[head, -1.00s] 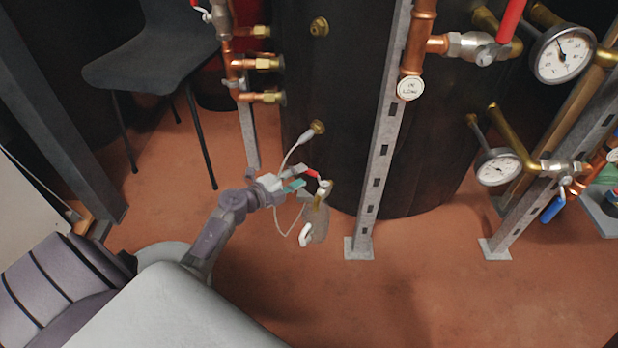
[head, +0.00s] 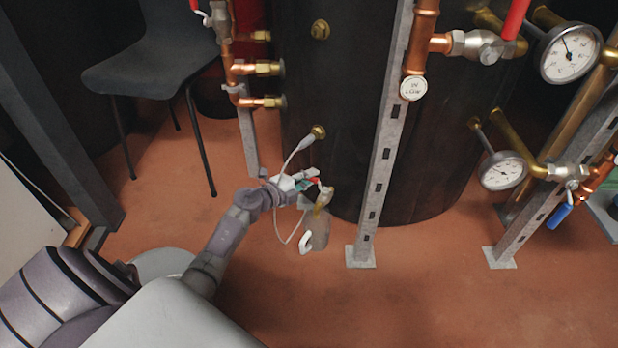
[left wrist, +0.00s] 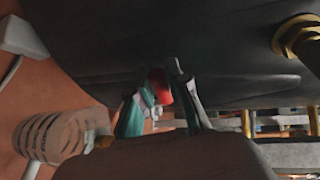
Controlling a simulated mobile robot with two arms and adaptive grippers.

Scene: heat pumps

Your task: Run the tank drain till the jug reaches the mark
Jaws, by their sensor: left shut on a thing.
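The dark tank (head: 345,70) fills the middle of the head view. At its foot is a small brass drain tap (head: 325,195) with a red lever (head: 314,181). My left gripper (head: 306,183) is shut on the red lever. The left wrist view shows the lever's red end (left wrist: 160,86) between the fingers. A small translucent jug (head: 318,230) with a white handle is under the tap. Its mark and liquid level are too small to make out. My right gripper is not in view.
A white cable (head: 279,222) loops beside the jug. A slotted metal post (head: 376,185) stands close on the right. Pipes and a gauge (head: 570,52) are further right. A dark chair (head: 150,65) is at the left. The floor in front is clear.

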